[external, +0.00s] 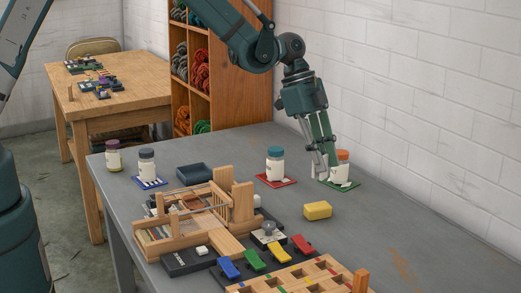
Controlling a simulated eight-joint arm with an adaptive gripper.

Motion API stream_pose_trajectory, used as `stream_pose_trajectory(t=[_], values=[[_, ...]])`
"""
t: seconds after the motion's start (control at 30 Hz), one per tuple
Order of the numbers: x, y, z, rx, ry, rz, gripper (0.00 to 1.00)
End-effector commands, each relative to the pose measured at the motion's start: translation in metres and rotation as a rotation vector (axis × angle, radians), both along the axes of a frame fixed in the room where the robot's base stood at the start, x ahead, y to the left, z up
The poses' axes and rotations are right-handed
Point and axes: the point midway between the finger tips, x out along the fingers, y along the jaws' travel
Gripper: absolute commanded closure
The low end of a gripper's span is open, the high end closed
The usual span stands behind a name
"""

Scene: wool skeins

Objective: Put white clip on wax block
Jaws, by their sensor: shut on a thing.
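The wax block (318,210) appears to be the yellow block lying on the grey table, right of the wooden loom. My gripper (322,174) is above and beyond it, pointing down in front of the orange-lidded jar. It is shut on a small pale thing between its fingertips; this looks like the white clip, but the fingers hide most of it. A small white piece (202,250) also lies on a black block at the front left. Blue (228,268), green (254,260), yellow (279,252) and red (302,243) clips lie in a slanting row.
The orange-lidded jar (342,164) stands on a green card, close behind my gripper. A teal-lidded jar (275,163) stands on a red card to its left. The wooden loom (180,237) and slotted wooden board (300,279) fill the front. Table right of the wax block is clear.

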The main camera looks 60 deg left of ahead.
Motion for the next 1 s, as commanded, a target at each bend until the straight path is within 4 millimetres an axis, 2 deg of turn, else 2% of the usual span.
stream_pose_trajectory(t=[0.1, 0.3, 0.77, 1.0], values=[[0.001, 0.0, -0.019, 0.0, 0.0, 0.0, 0.91], [0.0, 0.0, -0.039, 0.0, 0.0, 0.0, 0.91], [0.0, 0.0, -0.045, 0.0, 0.0, 0.0, 0.91], [0.001, 0.0, -0.068, 0.0, 0.0, 0.0, 0.91]])
